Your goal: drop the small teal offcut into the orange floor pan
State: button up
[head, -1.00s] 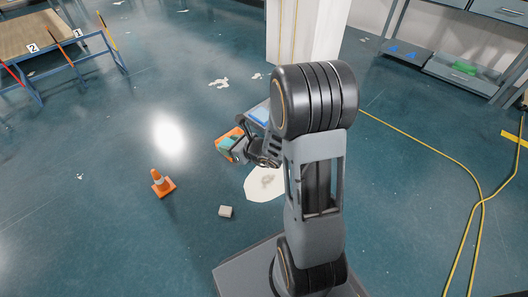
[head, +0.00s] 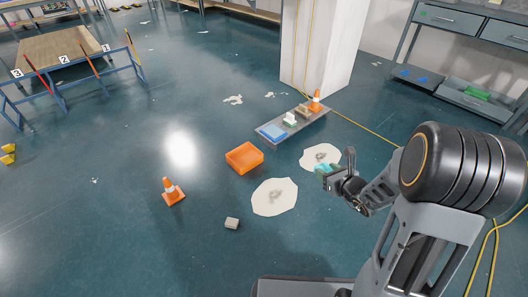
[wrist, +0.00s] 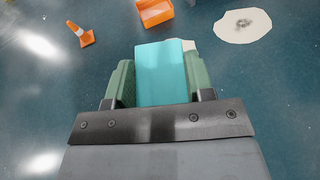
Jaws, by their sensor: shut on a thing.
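The teal offcut (wrist: 162,72) is a flat-faced block held between the two green finger pads of my gripper (wrist: 162,84) in the wrist view. In the head view my gripper (head: 328,174) is right of the middle, with a little of the teal offcut (head: 321,169) showing at its tip. The orange floor pan (head: 244,158) lies on the floor to the left of my gripper and looks empty. The pan also shows at the top of the wrist view (wrist: 155,12), beyond the offcut and apart from it.
A traffic cone (head: 172,191) stands left of the pan. A small pale block (head: 232,223) lies nearer. White floor patches (head: 274,197) lie near the pan. A low grey platform (head: 305,124) with a blue item and another cone stands behind, by a white pillar (head: 317,45).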

aim_at(246, 157)
jog(key=z, duration=0.35)
jog(key=i, duration=1.75)
jog(key=u, duration=1.25)
jog(key=i, duration=0.5)
jog(key=u, duration=0.6)
